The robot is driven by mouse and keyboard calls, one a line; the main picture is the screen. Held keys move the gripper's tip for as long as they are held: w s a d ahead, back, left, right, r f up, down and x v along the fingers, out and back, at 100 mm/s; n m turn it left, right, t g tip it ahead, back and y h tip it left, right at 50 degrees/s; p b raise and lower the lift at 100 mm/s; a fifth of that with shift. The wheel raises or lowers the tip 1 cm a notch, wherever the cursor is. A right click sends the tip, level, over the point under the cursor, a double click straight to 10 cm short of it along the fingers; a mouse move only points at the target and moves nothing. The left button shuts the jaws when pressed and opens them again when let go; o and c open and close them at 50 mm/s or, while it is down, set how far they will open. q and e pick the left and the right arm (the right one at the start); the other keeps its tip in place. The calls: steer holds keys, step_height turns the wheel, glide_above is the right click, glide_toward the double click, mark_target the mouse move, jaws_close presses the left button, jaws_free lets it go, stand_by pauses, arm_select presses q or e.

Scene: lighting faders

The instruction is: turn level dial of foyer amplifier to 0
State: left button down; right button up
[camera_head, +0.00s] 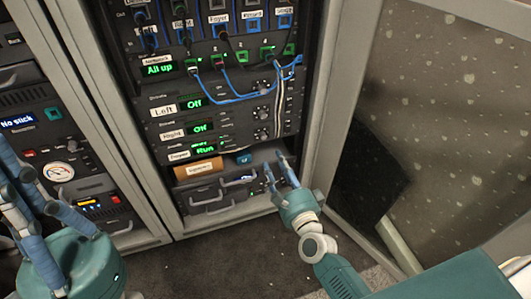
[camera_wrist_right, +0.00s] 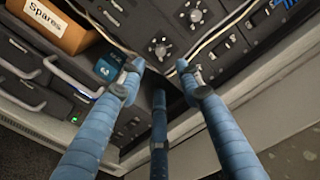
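The foyer amplifier is the lowest of the stacked amplifiers in the rack, with a "Foyer" label (camera_head: 179,156) and a green "Run" display (camera_head: 205,149). Its level dial (camera_head: 262,135) is a small dark knob at the right of its panel. What looks like the same dial (camera_wrist_right: 158,47) shows in the right wrist view, just beyond my fingertips; its setting is too small to read. My right gripper (camera_head: 276,163) is below and in front of it, fingers apart and empty (camera_wrist_right: 160,72). My left gripper (camera_head: 12,185) is at the left edge, its fingertips partly cut off.
Amplifiers labelled Left (camera_head: 163,110) and Right (camera_head: 172,133), both showing "Off", sit above. An orange "Spares" box (camera_head: 198,168) and a blue item (camera_head: 243,158) are on the shelf below. Blue and white cables (camera_head: 279,100) hang beside the dials. An open speckled door (camera_head: 440,130) stands at right.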

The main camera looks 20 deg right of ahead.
mark_target(264, 138)
steer(key=w+b, duration=0.2)
steer(key=w, duration=0.8)
steer(key=shift+w+a, duration=0.15)
steer(key=shift+w, duration=0.2)
steer(key=shift+r, duration=0.1)
steer(key=shift+c, duration=0.3)
jaws_close()
